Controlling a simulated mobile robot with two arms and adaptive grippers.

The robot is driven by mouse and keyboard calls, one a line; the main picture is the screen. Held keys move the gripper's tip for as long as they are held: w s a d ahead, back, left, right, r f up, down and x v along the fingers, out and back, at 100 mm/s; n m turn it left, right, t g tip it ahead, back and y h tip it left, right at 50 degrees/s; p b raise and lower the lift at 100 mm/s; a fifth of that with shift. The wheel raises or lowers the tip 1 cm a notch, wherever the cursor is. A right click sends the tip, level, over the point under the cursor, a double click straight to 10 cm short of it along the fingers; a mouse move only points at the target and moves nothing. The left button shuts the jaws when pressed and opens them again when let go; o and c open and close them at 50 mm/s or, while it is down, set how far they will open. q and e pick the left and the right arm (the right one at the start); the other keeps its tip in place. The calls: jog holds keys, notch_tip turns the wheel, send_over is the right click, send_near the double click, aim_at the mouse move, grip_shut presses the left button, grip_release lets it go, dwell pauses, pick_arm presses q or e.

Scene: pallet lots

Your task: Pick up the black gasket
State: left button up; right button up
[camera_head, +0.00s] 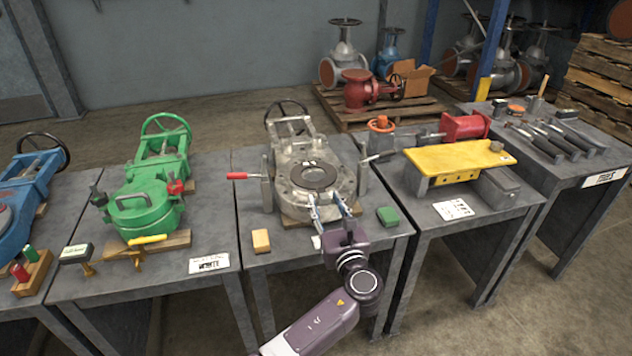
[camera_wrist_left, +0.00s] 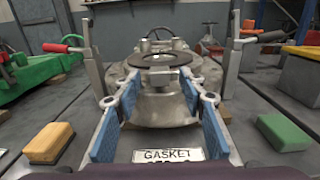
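The black gasket (camera_head: 314,188) is a thin dark ring lying flat on top of the grey metal valve (camera_head: 347,172) on the middle table. In the left wrist view the gasket (camera_wrist_left: 160,66) is straight ahead, just beyond the fingertips. My left gripper (camera_head: 327,205) is at the front edge of the valve, on the near side of the gasket. In the wrist view its blue-padded fingers (camera_wrist_left: 160,92) are spread apart with nothing between them. A label reading GASKET (camera_wrist_left: 168,155) shows below, between the fingers. My right gripper is not in view.
A red-handled clamp (camera_head: 240,176) stands left of the valve. A yellow block (camera_head: 261,240) and a green block (camera_head: 388,216) lie at the table's front. A green valve (camera_head: 150,200) is on the left table, a yellow plate (camera_head: 460,157) on the right one.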

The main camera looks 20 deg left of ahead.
pick_arm(q)
jog(key=shift+c, duration=0.6)
grip_shut()
